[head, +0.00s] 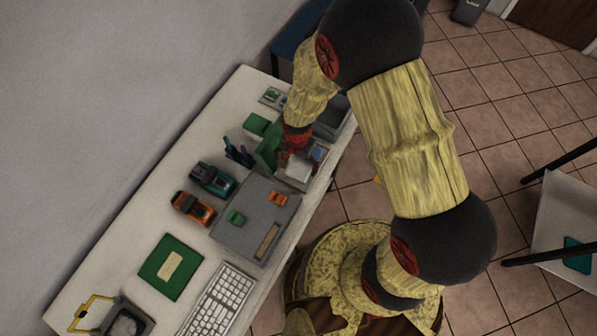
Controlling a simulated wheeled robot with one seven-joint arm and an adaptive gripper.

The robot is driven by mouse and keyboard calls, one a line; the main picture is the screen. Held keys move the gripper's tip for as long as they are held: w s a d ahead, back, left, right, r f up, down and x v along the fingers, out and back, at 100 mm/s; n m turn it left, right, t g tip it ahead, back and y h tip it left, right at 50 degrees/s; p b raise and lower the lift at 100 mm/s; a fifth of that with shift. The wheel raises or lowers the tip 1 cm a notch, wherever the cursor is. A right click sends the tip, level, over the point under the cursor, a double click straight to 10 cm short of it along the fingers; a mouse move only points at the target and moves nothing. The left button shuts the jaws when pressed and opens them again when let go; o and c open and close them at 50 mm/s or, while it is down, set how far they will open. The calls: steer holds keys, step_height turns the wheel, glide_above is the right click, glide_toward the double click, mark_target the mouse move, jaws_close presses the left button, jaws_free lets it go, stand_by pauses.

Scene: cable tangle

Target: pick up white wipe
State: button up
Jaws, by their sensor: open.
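A small white piece (299,170), which looks like the white wipe, lies on or in a grey tray (291,183) near the table's right edge. My gripper (298,156) is directly over it, pointing down, with its fingers open. The gripper and wrist hide part of the tray and its contents. I cannot tell whether the fingers touch the white piece. A bluish item (318,154) sits just right of the fingers.
On the white table (128,252) are a teal toy truck (212,180), an orange toy truck (193,208), a grey board (252,222) with small cars, a green board (171,266) and a keyboard (219,303). A dark grey bin (333,117) stands behind the gripper.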

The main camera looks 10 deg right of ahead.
mark_target(298, 171)
step_height(298, 171, down, 4)
steer(key=shift+s+d+f, duration=0.1)
steer(key=shift+c, duration=1.2)
steer(key=c, duration=0.8)
